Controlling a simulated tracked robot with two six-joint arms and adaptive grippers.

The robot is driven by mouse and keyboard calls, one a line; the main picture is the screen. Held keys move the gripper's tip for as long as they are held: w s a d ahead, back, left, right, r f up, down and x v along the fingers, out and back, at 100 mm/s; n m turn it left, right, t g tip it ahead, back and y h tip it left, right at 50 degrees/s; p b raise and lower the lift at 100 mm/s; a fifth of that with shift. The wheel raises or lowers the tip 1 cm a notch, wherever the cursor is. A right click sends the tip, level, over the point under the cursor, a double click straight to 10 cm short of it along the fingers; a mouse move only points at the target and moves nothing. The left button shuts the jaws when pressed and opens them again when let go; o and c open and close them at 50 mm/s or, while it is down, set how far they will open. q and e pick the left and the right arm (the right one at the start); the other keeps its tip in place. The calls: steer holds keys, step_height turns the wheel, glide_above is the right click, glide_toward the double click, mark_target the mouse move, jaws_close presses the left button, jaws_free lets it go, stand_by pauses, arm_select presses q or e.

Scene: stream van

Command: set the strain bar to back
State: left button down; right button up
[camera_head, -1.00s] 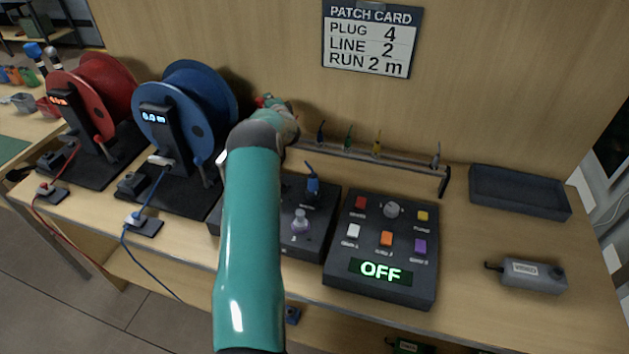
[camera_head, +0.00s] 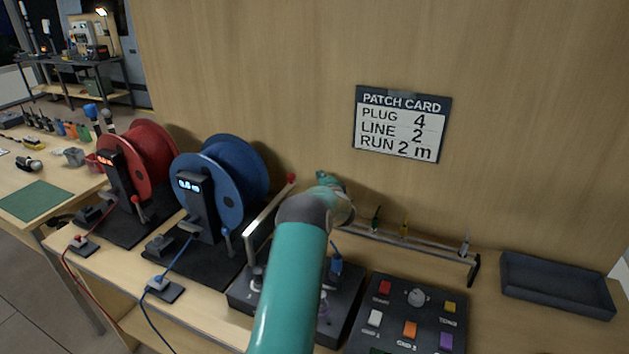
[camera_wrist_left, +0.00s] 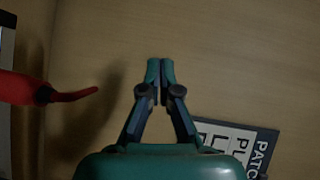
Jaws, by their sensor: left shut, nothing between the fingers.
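The strain bar (camera_head: 268,208) is a pale metal bar with a red knob (camera_head: 291,178) at its upper end. It rises at a slant from a dark panel box (camera_head: 240,295), leaning toward the back wall. My left gripper (camera_head: 331,180) is to the right of the knob, near the wall, apart from it and partly hidden by its own wrist. In the left wrist view its fingers (camera_wrist_left: 160,70) are shut with nothing between them. A red tapered piece (camera_wrist_left: 40,92) shows at left there; I cannot tell what it is. My right gripper is not in view.
Blue (camera_head: 235,180) and red (camera_head: 152,155) cable reels stand left of the bar. A plug rack (camera_head: 415,246) is right of my gripper, with a button box (camera_head: 395,335) in front. A patch card (camera_head: 402,124) hangs on the wall. A dark tray (camera_head: 555,285) lies far right.

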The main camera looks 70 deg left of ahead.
arm_select(q)
steer(key=w+d+b, duration=0.1)
steer(key=w+d, duration=0.2)
steer(key=d, duration=0.2)
steer(key=shift+d+r, duration=0.35)
steer(key=shift+r, duration=0.1)
